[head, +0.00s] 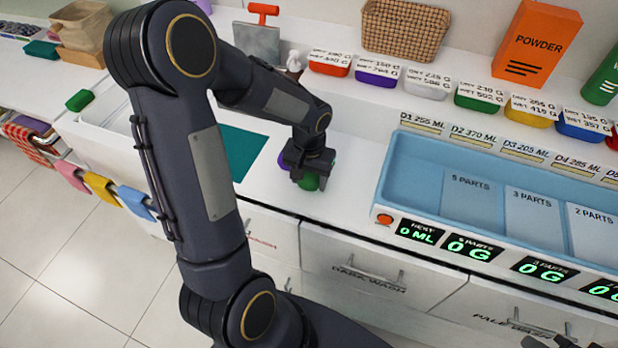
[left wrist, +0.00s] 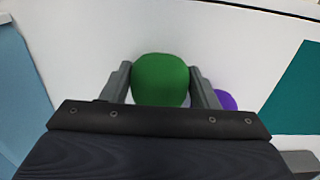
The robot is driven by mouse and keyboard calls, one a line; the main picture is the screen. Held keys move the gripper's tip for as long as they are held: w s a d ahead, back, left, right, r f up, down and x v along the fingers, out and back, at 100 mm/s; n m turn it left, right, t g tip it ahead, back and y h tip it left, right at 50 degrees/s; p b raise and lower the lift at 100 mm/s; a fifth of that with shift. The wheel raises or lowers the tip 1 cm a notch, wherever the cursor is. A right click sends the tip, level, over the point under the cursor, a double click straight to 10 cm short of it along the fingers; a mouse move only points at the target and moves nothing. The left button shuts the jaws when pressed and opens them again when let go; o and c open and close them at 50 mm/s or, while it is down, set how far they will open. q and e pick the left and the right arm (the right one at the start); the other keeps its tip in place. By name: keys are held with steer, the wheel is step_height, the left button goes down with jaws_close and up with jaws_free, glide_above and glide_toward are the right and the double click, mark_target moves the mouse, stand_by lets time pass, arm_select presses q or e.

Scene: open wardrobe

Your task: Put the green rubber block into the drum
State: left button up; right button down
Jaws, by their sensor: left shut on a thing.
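My left gripper (head: 308,178) is shut on a rounded green thing (head: 309,183), low over the white counter. In the left wrist view, the green thing (left wrist: 160,80) sits between the two fingers; its underside is hidden, so I cannot tell if it touches the counter. A small green block (head: 80,100) lies at the left, on the rim of the white basin. I cannot tell which of the two is the rubber block. A dark part of my right gripper (head: 562,341) shows at the bottom right edge, its jaws unclear. I cannot make out a drum.
A purple thing (head: 284,159) stands beside the held one. A teal mat (head: 240,150) lies to its left. A light blue compartment tray (head: 425,150) with displays is on the right. Several labelled coloured pieces line the back ledge, near an orange powder box (head: 537,45) and a basket (head: 405,28).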

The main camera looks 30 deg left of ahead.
arm_select(q)
steer(key=shift+f, duration=0.3)
steer(key=shift+f, duration=0.2)
steer(key=o, duration=1.1)
steer(key=shift+c, duration=0.2)
steer(key=shift+r, duration=0.1)
